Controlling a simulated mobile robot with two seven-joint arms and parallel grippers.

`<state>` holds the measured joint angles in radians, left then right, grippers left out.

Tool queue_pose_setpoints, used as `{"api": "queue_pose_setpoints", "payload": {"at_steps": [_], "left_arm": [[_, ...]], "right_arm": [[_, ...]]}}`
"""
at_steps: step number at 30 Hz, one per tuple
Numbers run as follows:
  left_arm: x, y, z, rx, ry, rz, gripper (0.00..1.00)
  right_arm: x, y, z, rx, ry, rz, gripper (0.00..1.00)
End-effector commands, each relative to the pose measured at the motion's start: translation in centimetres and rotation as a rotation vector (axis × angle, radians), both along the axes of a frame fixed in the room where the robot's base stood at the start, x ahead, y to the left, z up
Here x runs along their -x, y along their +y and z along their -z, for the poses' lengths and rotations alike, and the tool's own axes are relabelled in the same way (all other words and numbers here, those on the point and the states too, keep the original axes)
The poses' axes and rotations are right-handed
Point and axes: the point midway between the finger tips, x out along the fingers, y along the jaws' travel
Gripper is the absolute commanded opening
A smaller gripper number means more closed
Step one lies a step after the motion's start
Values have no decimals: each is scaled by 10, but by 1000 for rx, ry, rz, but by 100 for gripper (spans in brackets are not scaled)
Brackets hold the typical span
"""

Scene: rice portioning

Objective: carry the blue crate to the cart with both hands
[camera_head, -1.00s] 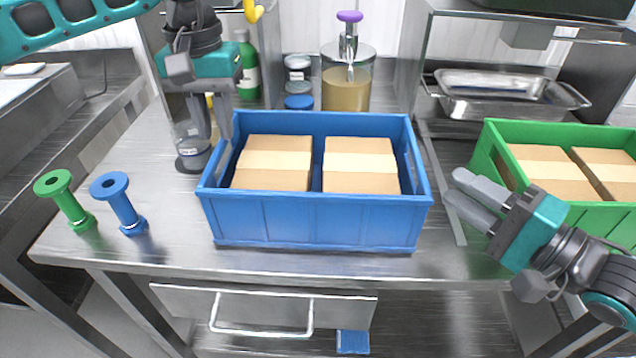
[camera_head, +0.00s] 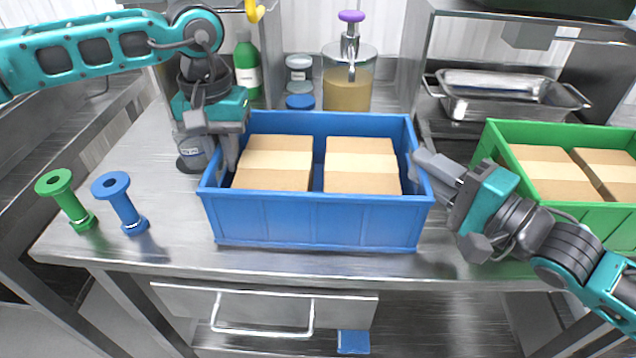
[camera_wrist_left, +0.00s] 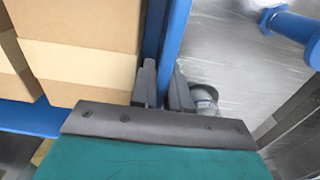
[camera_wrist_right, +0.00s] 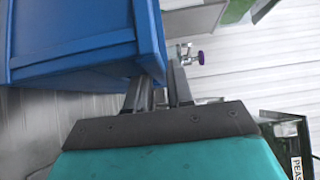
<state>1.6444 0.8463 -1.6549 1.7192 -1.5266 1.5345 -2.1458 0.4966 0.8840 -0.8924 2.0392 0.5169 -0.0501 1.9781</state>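The blue crate (camera_head: 310,222) stands upright on the steel table with two cardboard boxes (camera_head: 273,163) (camera_head: 361,166) inside. My left gripper (camera_head: 229,158) is at the crate's left wall. In the left wrist view its open fingers (camera_wrist_left: 164,88) sit on either side of the blue wall (camera_wrist_left: 172,35); contact cannot be made out. My right gripper (camera_head: 422,168) is at the crate's right wall, near the handle opening. In the right wrist view its fingers (camera_wrist_right: 161,85) are apart at the crate's edge (camera_wrist_right: 100,45). The cart is not identifiable in view.
A green crate (camera_head: 488,150) with boxes stands close on the right. Blue (camera_head: 122,205) and green (camera_head: 68,203) spools stand at left. Behind are a green bottle (camera_head: 247,68), jars (camera_head: 299,75) and a dispenser (camera_head: 348,90). The table's front strip is clear.

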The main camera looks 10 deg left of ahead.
Motion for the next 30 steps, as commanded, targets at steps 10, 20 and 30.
{"api": "queue_pose_setpoints", "payload": {"at_steps": [10, 20, 30], "left_arm": [[0, 1, 0, -1, 0, -1, 0], [-1, 1, -2, 0, -3, -2, 0], [-1, 1, -17, -1, -4, -3, 0]], "right_arm": [[0, 0, 0, 1, 1, 0, 0], [0, 0, -2, -3, -5, -1, 0], [0, 0, -17, -2, -4, 0, 0]]}}
